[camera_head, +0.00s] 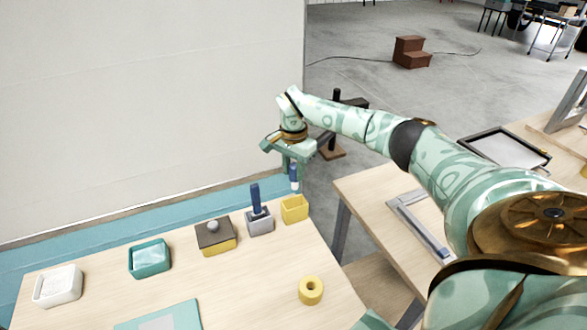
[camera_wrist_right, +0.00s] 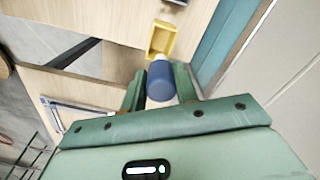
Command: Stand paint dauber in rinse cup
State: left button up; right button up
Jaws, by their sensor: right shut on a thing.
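My right gripper (camera_head: 292,166) is shut on a paint dauber (camera_head: 294,182) with a blue handle and a paler lower part, held roughly upright. In the wrist view the dauber's blue end (camera_wrist_right: 160,82) sits between the fingers of my right gripper (camera_wrist_right: 160,88). A yellow open square cup (camera_head: 294,212), likely the rinse cup, stands at the far right corner of the table, just below the dauber. It also shows beyond the dauber in the wrist view (camera_wrist_right: 162,38). I cannot tell whether the dauber's tip is inside the cup's rim. My left gripper is out of view.
A grey block with an upright blue handle (camera_head: 256,210) stands left of the cup. Further left are a dark-topped yellow box (camera_head: 216,238), a teal tray (camera_head: 149,260) and a white tray (camera_head: 58,287). A wall stands behind the table.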

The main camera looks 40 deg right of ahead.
aim_at(293, 181)
jog(key=shift+r, duration=0.1)
jog(key=shift+a+f, duration=0.1)
jog(key=shift+f, duration=0.1)
jog(key=shift+f+b, duration=0.35)
jog(key=shift+f, duration=0.55)
jog(key=shift+f+b, duration=0.7)
jog(key=shift+f, duration=0.7)
jog(key=shift+p, duration=0.4)
jog(key=shift+f, duration=0.15)
jog(key=shift+f+b, duration=1.8)
jog(key=shift+f, duration=0.9)
jog(key=o, duration=1.2)
